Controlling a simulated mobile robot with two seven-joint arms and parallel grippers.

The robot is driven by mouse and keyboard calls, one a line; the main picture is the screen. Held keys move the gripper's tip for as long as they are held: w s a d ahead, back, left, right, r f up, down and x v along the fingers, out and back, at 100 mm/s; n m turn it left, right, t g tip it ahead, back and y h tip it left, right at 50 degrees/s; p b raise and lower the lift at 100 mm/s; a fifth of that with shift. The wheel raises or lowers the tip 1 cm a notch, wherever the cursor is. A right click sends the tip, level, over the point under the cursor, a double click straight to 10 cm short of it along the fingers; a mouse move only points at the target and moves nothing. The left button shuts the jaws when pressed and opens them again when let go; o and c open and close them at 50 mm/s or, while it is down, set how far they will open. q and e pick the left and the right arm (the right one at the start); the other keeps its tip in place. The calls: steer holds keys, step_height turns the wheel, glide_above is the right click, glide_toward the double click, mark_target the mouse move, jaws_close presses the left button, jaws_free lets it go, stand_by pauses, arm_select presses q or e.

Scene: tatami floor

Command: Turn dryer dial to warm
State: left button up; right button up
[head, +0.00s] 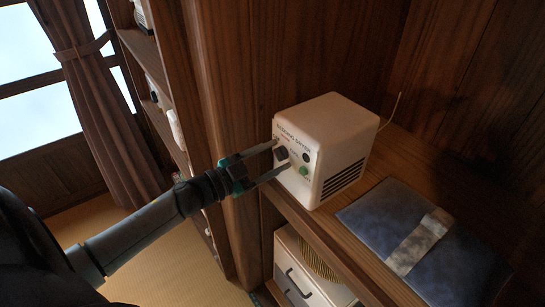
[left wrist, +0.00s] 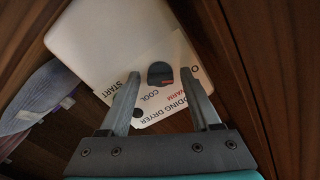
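The dryer (head: 342,128) is a white box on a wooden shelf, with "DRYER" printed on its front. Its dark dial (head: 281,153) is on the front panel, left of a green button (head: 304,171). In the left wrist view the dial (left wrist: 160,73) lies between the words COOL and WARM, the latter in red. Its exact setting is too small to tell. My left gripper (head: 279,156) is open, its fingers on either side of the dial. In the left wrist view gaps show between the fingers (left wrist: 160,76) and the dial. My right gripper is out of view.
A blue folded cloth with a pale band (head: 417,244) lies on the shelf right of the dryer. A thin cord (head: 391,110) rises behind it. A wooden post (head: 225,130) stands close to my left arm. A white drawer unit (head: 297,277) sits below the shelf.

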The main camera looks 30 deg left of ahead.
arm_select(q)
jaws_close()
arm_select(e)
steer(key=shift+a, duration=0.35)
arm_select(q)
steer(key=shift+m, duration=0.3)
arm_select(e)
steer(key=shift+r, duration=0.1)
arm_select(q)
steer(key=shift+m+p, duration=0.3)
steer(key=shift+m, duration=1)
steer(key=m+p, duration=0.1)
steer(key=m, duration=0.1)
steer(key=shift+m, duration=0.4)
steer(key=m, duration=0.3)
steer(key=shift+m, duration=1.4)
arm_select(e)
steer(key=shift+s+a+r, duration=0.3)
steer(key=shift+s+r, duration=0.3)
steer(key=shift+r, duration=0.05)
